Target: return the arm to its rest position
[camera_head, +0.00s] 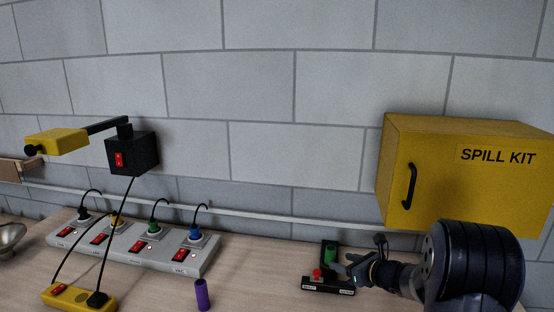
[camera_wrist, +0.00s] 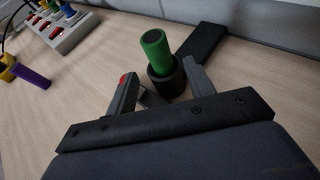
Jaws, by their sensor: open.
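My gripper (camera_head: 352,266) is at the right in the head view, low over the bench in front of the spill kit box. In the wrist view its two fingers (camera_wrist: 158,74) are apart, with nothing held between them. A green cylinder (camera_wrist: 155,48) stands slightly tilted in a round black holder (camera_wrist: 166,84) just beyond the fingertips. The green cylinder (camera_head: 331,253) also shows in the head view, on a black labelled base (camera_head: 328,286) with a red part (camera_head: 317,274). I cannot tell whether a finger touches the holder.
A yellow spill kit box (camera_head: 460,180) is on the wall close above my arm. A grey power strip (camera_head: 135,255) with several plugs and a yellow socket block (camera_head: 78,298) are left. Mid-bench is clear.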

